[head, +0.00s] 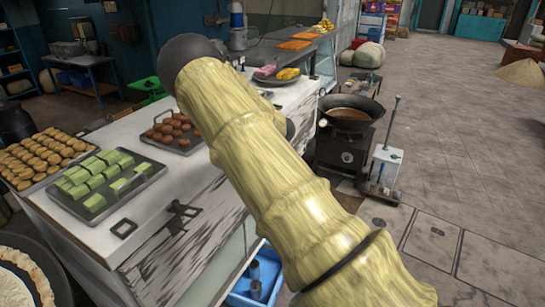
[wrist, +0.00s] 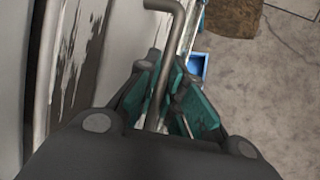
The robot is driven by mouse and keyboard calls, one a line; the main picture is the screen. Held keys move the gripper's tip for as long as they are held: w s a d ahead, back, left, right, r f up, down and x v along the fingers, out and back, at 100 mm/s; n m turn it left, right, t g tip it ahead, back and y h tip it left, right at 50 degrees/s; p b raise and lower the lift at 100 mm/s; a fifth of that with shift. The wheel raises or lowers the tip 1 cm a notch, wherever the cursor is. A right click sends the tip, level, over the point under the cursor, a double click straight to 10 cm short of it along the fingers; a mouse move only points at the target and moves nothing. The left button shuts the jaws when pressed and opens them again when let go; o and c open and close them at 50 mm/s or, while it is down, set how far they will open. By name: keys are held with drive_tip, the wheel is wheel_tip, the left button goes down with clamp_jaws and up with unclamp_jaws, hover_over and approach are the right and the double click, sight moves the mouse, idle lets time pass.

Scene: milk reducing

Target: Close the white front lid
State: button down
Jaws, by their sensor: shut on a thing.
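In the head view the white front lid (head: 180,255), with dark worn patches, is on the near side of the counter; my arm hides part of this side. In the wrist view a white worn panel (wrist: 90,30), apparently this lid, runs along the left. A grey bent metal handle (wrist: 163,50) stands beside it. My gripper (wrist: 163,95), with teal finger pads, is shut on the handle, which passes between the fingers. How far the lid is open cannot be told.
The white counter top (head: 115,135) holds a tray of green blocks (head: 108,180) and a tray of brown balls (head: 173,132). A black wok (head: 348,112) stands on a stove to the right. A blue crate (head: 245,290) sits low beside the counter. The paved floor at right is largely clear.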

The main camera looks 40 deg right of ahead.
drive_tip(key=shift+w+a+r, duration=0.1)
drive_tip(key=shift+w, duration=0.1)
drive_tip(key=c, duration=1.8)
unclamp_jaws()
drive_tip(key=shift+a, duration=0.1)
drive_tip(key=v, duration=1.2)
drive_tip(key=shift+s, duration=0.1)
